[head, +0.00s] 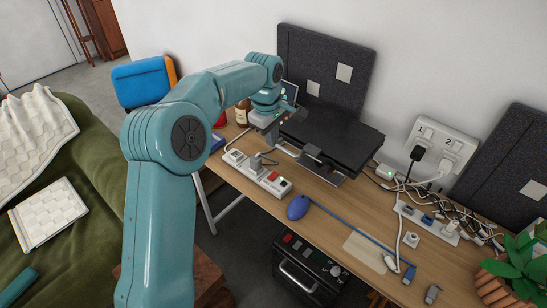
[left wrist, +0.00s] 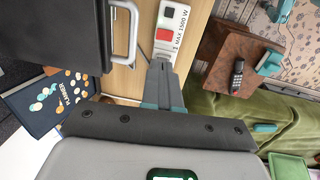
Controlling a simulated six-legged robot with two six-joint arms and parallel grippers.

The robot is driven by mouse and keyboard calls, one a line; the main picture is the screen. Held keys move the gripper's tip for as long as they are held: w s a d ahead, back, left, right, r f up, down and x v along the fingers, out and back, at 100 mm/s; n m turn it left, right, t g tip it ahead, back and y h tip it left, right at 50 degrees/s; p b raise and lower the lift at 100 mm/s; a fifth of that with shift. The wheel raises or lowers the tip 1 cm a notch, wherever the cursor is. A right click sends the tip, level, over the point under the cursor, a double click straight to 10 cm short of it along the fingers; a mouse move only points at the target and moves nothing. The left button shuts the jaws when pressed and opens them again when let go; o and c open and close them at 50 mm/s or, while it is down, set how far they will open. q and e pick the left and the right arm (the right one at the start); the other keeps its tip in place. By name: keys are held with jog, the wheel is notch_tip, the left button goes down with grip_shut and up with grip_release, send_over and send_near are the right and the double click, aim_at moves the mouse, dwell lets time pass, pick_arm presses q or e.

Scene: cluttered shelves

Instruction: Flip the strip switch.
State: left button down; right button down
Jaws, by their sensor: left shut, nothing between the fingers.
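A white power strip (head: 240,167) lies along the front left edge of the wooden desk. My left gripper (head: 271,133) is above the desk behind the strip. Its fingers (left wrist: 161,66) are shut and empty, apparently short of the switch; contact cannot be told. My right gripper is not in view.
A black flat device (head: 335,135) stands behind the strip. A blue mouse-like object (head: 298,207) lies to the right. A second power strip (head: 428,223) and tangled cables fill the desk's right side. A black box with a handle (head: 300,270) stands below the desk front.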

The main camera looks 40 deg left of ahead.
pick_arm(q)
send_near(276, 173)
jog(key=f, duration=0.6)
jog(key=shift+w+d+f, duration=0.1)
jog(key=shift+w+f, duration=0.15)
jog(key=shift+f, duration=0.15)
